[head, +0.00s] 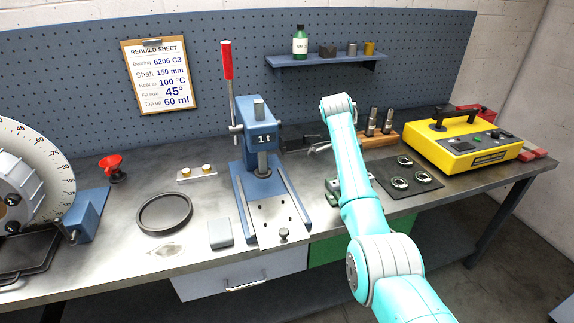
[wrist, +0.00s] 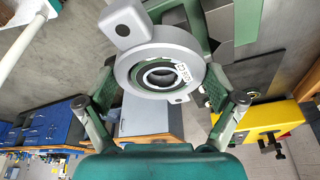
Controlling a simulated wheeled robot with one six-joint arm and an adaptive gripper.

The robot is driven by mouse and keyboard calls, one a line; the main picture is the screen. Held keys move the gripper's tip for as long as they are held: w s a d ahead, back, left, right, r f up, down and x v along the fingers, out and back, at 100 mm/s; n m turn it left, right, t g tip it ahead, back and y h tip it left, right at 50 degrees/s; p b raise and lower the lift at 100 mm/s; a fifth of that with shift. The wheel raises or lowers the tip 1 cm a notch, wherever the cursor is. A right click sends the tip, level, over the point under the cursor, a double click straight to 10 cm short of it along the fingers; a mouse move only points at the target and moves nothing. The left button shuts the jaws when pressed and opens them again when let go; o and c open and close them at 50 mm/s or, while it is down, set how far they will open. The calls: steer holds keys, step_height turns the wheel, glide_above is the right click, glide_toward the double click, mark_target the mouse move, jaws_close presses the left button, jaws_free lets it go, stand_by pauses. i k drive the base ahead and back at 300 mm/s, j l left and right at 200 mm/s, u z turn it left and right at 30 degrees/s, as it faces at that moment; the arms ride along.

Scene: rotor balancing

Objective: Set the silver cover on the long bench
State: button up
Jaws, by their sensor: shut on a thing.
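The silver cover (wrist: 125,68) is a round ring with a square lug, a small white label and a dark central hole; it shows in the wrist view. My gripper (wrist: 160,84) has its two green fingers on either side of the cover and is shut on it. In the head view my arm reaches over the long bench (head: 130,262), and its wrist hides most of the gripper and the cover. I cannot tell from there whether the cover touches the bench. A green fixture (head: 333,187) stands on the bench beside my forearm.
A blue press (head: 262,135) with a red-handled lever stands left of my arm. A dark mat (head: 427,183) with several rings and a yellow tester (head: 462,140) are to the right.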

mark_target(317, 166)
steer(key=i+j, duration=0.2)
steer(key=i, duration=0.2)
steer(key=i+j, duration=0.2)
steer(key=i, duration=0.2)
